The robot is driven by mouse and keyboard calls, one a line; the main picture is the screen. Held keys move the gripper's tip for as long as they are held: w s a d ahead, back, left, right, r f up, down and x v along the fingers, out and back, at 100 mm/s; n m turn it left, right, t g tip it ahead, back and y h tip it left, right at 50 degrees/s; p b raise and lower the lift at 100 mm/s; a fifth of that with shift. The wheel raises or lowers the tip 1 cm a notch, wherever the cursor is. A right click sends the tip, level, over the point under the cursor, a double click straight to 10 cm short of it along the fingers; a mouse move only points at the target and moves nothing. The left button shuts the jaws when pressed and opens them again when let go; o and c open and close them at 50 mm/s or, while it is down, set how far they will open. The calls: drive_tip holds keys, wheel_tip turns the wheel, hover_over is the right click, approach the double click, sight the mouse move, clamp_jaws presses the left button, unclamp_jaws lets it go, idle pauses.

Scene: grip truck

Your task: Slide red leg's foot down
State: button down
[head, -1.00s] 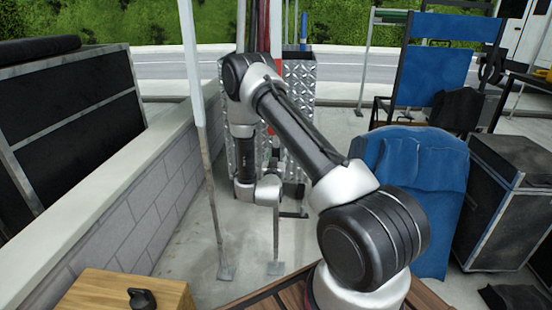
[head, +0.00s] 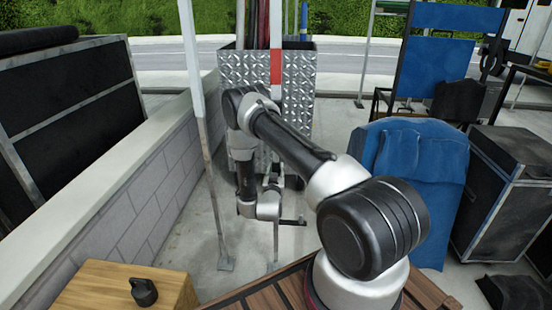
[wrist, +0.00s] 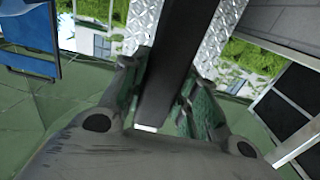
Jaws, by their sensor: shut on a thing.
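The red leg (head: 276,68) is an upright pole with a red band between white parts, in front of the metal box in the head view. Its thin lower part (head: 276,238) runs down toward the deck's edge, and I cannot make out its foot there. My gripper (head: 272,182) is low on this leg, partly hidden by my own arm. In the wrist view my gripper (wrist: 158,85) has its two fingers on either side of a dark bar (wrist: 166,70), shut on it. The bar appears to be the leg's lower part.
A block wall (head: 130,205) bounds the left. A diamond-plate box (head: 300,85) is behind. A blue-covered object (head: 425,190) and black case (head: 505,200) stand right. A wooden box (head: 110,290) is in front.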

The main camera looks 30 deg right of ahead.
drive_tip(key=shift+f, duration=0.75)
drive_tip(key=c, duration=1.1)
unclamp_jaws()
drive_tip(key=shift+f, duration=0.1)
drive_tip(key=shift+a, duration=0.1)
drive_tip(key=v, duration=1.2)
